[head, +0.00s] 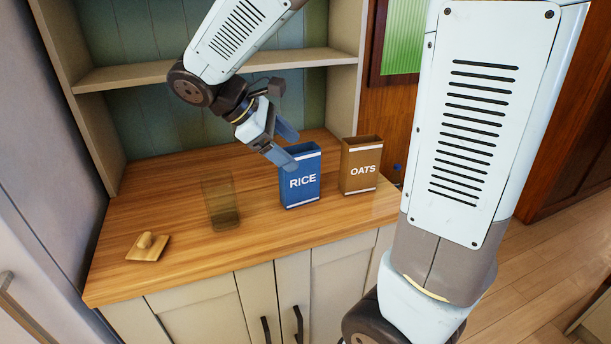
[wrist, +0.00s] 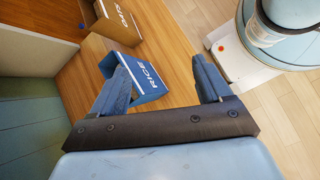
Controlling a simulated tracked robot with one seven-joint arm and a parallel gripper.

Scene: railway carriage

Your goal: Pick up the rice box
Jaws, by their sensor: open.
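The rice box (head: 300,184) is blue with white bands and the word RICE, and it stands upright on the wooden counter. My gripper (head: 288,147) is open at the box's upper left in the head view, with one finger overlapping the box's top edge. In the wrist view, the rice box (wrist: 150,81) shows beyond the left finger, which hides part of it. My gripper (wrist: 165,88) shows there with its two fingers wide apart and nothing held between them. I cannot tell whether a finger touches the box.
The brown oats box (head: 361,168) stands close to the right of the rice box. A clear container (head: 221,200) stands to the left, and a wooden lid with a knob (head: 148,247) lies near the counter's front left. A shelf (head: 130,76) runs above the back of the counter.

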